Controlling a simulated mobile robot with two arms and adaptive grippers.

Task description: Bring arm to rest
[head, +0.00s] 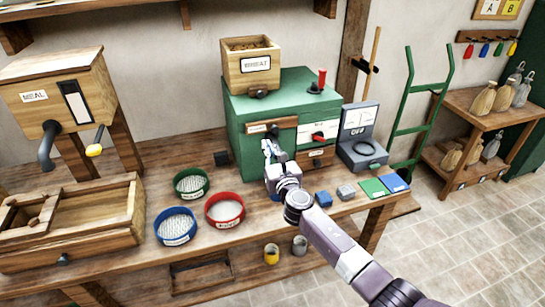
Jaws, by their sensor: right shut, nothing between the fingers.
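My right arm comes in from the lower right and reaches over the bench. Its gripper (268,148) is shut and empty, in front of the green mill (240,110) near its lower left front. I cannot tell whether it touches the mill. The arm hides part of the bench (170,187) below the mill. My left arm and gripper are not in view.
Green (191,183), red (225,210) and blue (176,226) sieves stand left of the arm. A wooden trough (75,223) sits further left. A blue block (323,199), a grey block (346,192) and a scale (362,140) are on the right. Floor is open at lower right.

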